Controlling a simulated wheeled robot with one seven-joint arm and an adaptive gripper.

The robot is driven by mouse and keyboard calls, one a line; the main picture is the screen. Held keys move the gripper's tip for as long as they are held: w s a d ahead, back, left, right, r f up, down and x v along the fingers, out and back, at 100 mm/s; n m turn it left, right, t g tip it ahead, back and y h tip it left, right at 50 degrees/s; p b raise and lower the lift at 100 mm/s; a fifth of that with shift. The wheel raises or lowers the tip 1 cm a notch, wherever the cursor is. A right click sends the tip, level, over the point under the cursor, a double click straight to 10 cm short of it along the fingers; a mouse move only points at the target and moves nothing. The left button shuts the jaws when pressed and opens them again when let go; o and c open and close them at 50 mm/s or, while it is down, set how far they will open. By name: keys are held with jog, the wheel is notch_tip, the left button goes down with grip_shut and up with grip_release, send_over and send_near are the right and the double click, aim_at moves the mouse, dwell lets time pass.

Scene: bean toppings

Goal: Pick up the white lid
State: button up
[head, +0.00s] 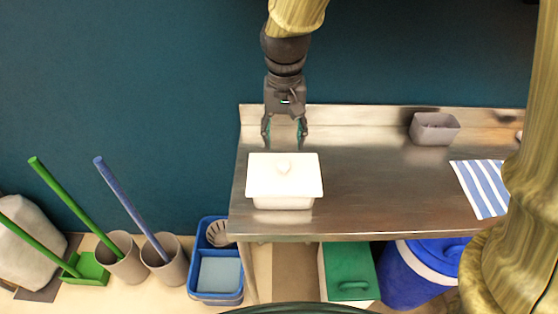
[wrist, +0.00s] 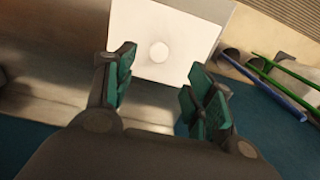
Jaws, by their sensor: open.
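The white lid (head: 270,176) sits on a white rectangular dish (head: 283,203) near the left end of the steel table. A round knob stands up from the middle of the lid. In the wrist view the lid (wrist: 178,38) shows beyond the fingertips, with its knob roughly between them in line. My gripper (head: 285,143) is open and empty, pointing down on the wall side of the lid. Its green-padded fingers also show in the wrist view (wrist: 160,85), apart from the lid. The dish is mostly hidden under the lid.
The steel table (head: 375,190) has a raised back edge by the teal wall. A grey container (head: 434,128) and a blue-striped cloth (head: 481,188) lie to the right. The table between them and the lid is clear. Bins and buckets stand below.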

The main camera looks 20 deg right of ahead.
aim_at(284, 163)
notch_tip(284, 163, down, 5)
jog(key=shift+r+p, duration=0.1)
jog(key=shift+p, duration=0.3)
jog(key=shift+s+f, duration=0.25)
jog(key=shift+f, duration=0.05)
jog(key=shift+w+d+f+p, duration=0.15)
jog(key=shift+f+p, duration=0.2)
jog(key=shift+f, duration=0.25)
jog(key=shift+w+a+f+p, duration=0.15)
jog(key=shift+f+p, duration=0.15)
jog(key=shift+f, duration=0.25)
jog(key=shift+d+f, duration=0.15)
jog(key=shift+f, duration=1.15)
jog(key=c, duration=1.1)
